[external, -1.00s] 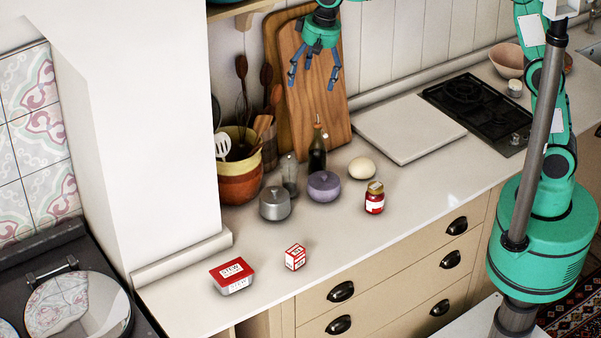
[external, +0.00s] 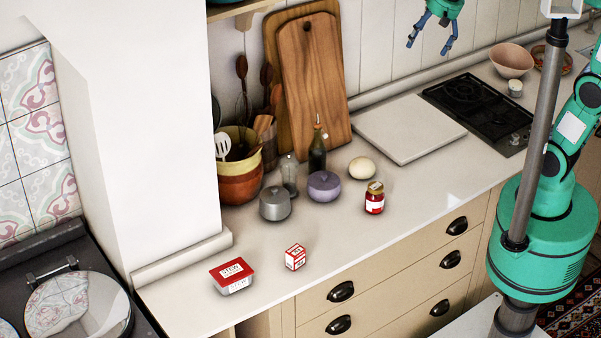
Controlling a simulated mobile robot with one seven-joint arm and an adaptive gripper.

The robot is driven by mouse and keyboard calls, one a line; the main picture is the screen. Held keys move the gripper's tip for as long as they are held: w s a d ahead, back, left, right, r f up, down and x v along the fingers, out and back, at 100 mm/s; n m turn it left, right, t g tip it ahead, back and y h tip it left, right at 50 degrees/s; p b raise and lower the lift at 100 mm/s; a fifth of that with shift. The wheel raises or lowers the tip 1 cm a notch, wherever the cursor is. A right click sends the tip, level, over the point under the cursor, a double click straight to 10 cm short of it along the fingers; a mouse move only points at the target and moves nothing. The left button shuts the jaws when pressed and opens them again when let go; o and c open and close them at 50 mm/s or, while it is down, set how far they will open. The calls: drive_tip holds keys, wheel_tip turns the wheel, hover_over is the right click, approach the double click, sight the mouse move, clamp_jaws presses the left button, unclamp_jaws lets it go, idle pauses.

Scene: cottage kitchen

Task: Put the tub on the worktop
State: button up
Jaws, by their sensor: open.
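The tub (external: 233,276) has a red lid with a white label and stands on the pale worktop (external: 330,243) near its front left end. My gripper (external: 429,47) is open and empty at the top of the view, high above the worktop. It is far up and to the right of the tub, with its blue fingers spread and pointing down. Nothing hides the tub.
A small red and white box (external: 295,257) stands right of the tub. Behind are a grey pot (external: 275,204), a purple pot (external: 324,187), a dark bottle (external: 317,152) and a red jar (external: 374,198). A hob (external: 475,108) lies at the right.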

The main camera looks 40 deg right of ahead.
drive_tip(key=s+d+f, duration=0.2)
drive_tip(key=s+d, duration=0.4)
drive_tip(key=s, duration=0.1)
drive_tip(key=s+d+f+t+h, duration=0.1)
drive_tip(key=s+d+f, duration=0.2)
drive_tip(key=s+d, duration=0.4)
drive_tip(key=shift+s+t, duration=0.3)
drive_tip(key=shift+s, duration=0.5)
drive_tip(key=shift+d+f, duration=0.1)
drive_tip(key=shift+f, duration=0.1)
wheel_tip(320, 180, down, 9)
drive_tip(key=b, duration=0.9)
drive_tip(key=shift+f+b, duration=0.2)
drive_tip(key=shift+b, duration=0.1)
